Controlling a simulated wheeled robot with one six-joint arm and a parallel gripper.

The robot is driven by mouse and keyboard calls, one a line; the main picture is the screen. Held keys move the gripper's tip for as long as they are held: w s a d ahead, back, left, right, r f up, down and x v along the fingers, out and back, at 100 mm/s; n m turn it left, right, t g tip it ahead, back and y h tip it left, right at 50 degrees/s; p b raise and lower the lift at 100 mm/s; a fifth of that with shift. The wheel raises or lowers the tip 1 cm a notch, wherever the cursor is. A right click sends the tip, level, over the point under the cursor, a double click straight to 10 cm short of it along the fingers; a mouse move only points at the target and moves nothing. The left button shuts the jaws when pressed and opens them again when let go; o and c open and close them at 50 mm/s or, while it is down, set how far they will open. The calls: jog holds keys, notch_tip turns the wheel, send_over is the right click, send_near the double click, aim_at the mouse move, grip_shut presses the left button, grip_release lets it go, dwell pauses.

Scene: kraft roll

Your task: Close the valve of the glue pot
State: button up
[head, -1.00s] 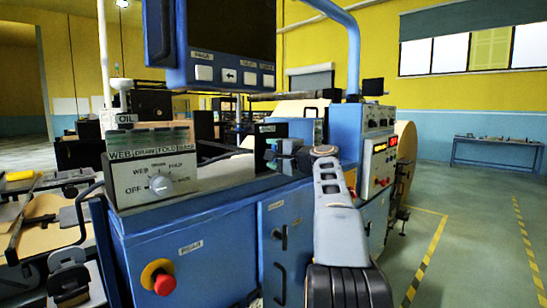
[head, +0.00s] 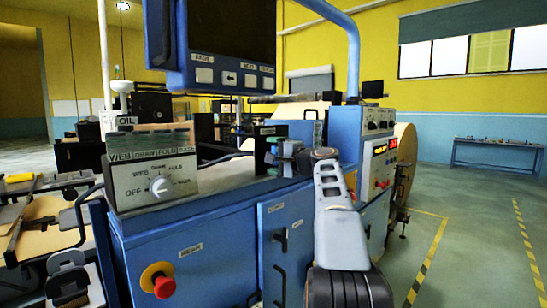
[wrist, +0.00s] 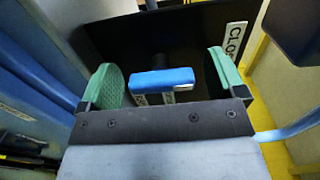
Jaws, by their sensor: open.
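In the wrist view, a blue bar handle (wrist: 162,79), which looks like the glue pot's valve handle, lies crosswise in front of a dark body (wrist: 150,40). A white label reading "CLO..." (wrist: 235,42) stands at its right; the rest of the word is hidden. My gripper (wrist: 163,82) is open, with one green pad on each side of the handle and a visible gap on both sides. In the head view my gripper (head: 290,150) is beside a black labelled box (head: 268,146) on the blue machine, and the handle is hard to make out there.
The blue machine (head: 200,235) carries a selector panel (head: 155,170) and a red stop button (head: 164,286) on its front. A screen (head: 228,40) hangs above. A control box (head: 379,150) stands right of my gripper. The floor at the right is clear.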

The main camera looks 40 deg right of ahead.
jog(key=s+d+b, duration=0.2)
jog(key=s, duration=1.1)
jog(key=shift+s+d, duration=0.2)
jog(key=shift+s, duration=0.05)
jog(key=a+f+n+g+h+p, duration=0.25)
jog(key=f+g, duration=0.55)
jog(key=f, duration=1)
jog(key=s+a+f+n+g+p, duration=0.3)
jog(key=a+f, duration=0.1)
jog(key=a, duration=0.4)
jog(key=s+a+f+n+g+p, duration=0.3)
jog(key=s+a+f+n+p, duration=0.1)
jog(key=a, duration=0.4)
jog(key=s+a+r+n+p, duration=0.1)
jog(key=s+a+n+p, duration=0.3)
jog(key=a, duration=0.6)
jog(key=shift+s+a+n+h+p, duration=0.3)
jog(key=shift+s+n, duration=0.2)
jog(key=shift+n, duration=0.65)
